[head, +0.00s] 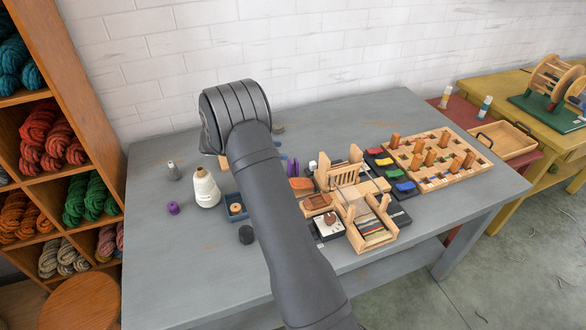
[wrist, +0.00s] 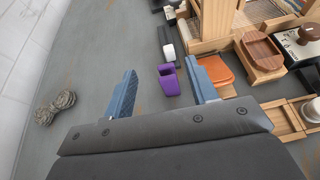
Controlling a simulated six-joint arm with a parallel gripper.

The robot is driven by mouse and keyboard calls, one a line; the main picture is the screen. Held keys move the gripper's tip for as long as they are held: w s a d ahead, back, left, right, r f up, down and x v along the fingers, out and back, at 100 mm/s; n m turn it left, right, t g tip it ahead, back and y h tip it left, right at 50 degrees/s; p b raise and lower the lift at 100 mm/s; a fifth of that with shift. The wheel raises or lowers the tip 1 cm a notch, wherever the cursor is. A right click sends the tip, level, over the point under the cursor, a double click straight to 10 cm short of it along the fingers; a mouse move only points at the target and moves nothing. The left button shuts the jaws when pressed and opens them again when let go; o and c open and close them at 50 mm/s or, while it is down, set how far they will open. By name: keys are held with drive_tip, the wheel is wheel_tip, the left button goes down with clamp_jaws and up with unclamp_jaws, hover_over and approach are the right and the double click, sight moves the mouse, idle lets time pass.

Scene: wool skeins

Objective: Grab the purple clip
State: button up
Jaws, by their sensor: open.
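The purple clip (wrist: 168,80) lies on the grey table in the wrist view, a small block-like piece with a notch in its top. In the head view a purple piece (head: 292,167) shows just right of my arm, partly hidden by it. My gripper (wrist: 161,66) is open, with blue fingers to the left and right of the clip in the wrist view. The clip sits nearer the right finger; the jaws look empty, and I cannot tell their height above it. In the head view my arm hides the gripper.
An orange piece (wrist: 213,69) and a wooden tray (wrist: 262,52) lie close by the right finger. A wooden loom (head: 362,215) stands right of my arm. A white cone (head: 205,188) and a purple spool (head: 173,208) stand left. A grey skein (wrist: 54,108) lies on otherwise open table.

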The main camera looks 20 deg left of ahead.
sight(290, 161)
wheel_tip(290, 161, down, 4)
drive_tip(key=shift+f, duration=0.1)
drive_tip(key=x, duration=0.5)
drive_tip(key=shift+f, duration=0.4)
drive_tip(key=c, duration=1)
